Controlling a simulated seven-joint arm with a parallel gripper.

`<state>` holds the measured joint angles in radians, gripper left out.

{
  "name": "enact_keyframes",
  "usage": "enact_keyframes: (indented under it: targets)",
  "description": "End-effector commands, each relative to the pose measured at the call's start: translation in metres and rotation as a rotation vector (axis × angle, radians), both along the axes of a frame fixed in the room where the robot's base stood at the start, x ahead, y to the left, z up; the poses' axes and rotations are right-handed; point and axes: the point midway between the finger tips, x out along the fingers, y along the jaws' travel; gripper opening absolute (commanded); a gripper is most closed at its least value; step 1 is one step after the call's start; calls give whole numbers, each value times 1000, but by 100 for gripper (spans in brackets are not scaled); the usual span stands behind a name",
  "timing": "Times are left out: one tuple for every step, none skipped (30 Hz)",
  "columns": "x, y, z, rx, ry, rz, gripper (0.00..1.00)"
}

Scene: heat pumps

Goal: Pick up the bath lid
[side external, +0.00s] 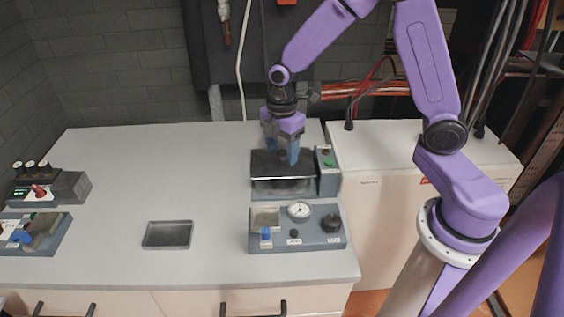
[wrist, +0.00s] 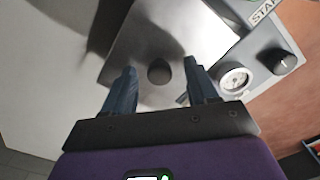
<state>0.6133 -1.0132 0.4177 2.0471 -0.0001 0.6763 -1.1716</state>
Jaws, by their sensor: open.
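The bath lid is a flat metal plate with a dark round knob; it lies on top of the grey bath unit (side external: 328,186). In the side view the lid (side external: 268,169) looks dark with a bright front edge. In the wrist view the lid (wrist: 150,30) fills the upper middle, and its knob (wrist: 159,71) sits between and slightly beyond the fingertips. My gripper (side external: 282,158) is over the lid, pointing down, with its blue fingers on either side of the knob. In the wrist view my gripper (wrist: 160,70) is open and holds nothing. I cannot tell whether the fingertips touch the lid.
A grey control box with a gauge (side external: 299,210) stands in front of the bath. A shallow metal tray (side external: 168,235) lies to the left on the white bench (side external: 140,170). More devices (side external: 40,190) stand at the far left. The bench between is clear.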

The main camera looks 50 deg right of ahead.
Motion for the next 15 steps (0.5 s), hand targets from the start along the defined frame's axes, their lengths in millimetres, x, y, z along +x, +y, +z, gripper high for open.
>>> enact_keyframes:
  targets:
    - [0,0,0,0,0,0,58]
    - [0,0,0,0,0,0,55]
    - [0,0,0,0,0,0,42]
    - [0,0,0,0,0,0,32]
    - [0,0,0,0,0,0,22]
    - [0,0,0,0,0,0,9]
    - [0,0,0,0,0,0,0]
    - [0,0,0,0,0,0,0]
    - [0,0,1,0,0,0,0]
    - [0,0,1,0,0,0,0]
    - [0,0,1,0,0,0,0]
    - [0,0,1,0,0,0,0]
    - [0,0,1,0,0,0,0]
    - [0,0,1,0,0,0,0]
    - [0,0,1,0,0,0,0]
